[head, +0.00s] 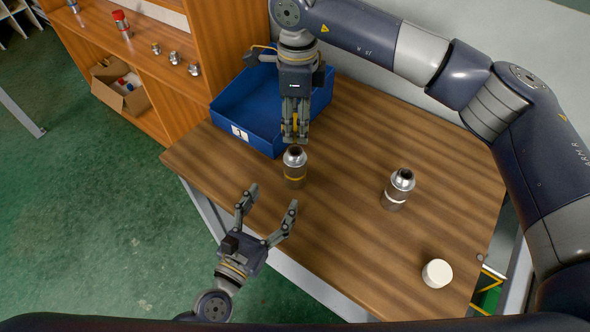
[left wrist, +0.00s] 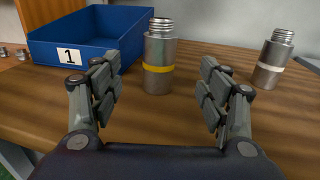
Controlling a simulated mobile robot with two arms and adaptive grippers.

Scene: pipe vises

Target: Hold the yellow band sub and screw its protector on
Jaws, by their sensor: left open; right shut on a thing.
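The yellow band sub (head: 294,168) is a grey metal cylinder with a threaded, open top end, standing upright on the table. It also shows in the left wrist view (left wrist: 159,58), between and beyond the fingertips. My left gripper (head: 268,202) is open and empty, in front of the sub and apart from it. My right gripper (head: 296,138) points down just above and behind the sub's top. It is shut on a small yellowish thing, mostly hidden by its fingers; I cannot tell clearly that it is the protector.
A second sub (head: 397,189) with a white band stands to the right. A white cap (head: 437,273) lies at the table's front right. A blue bin (head: 262,137) labelled 1 is behind left. The middle of the wooden table (head: 345,215) is clear.

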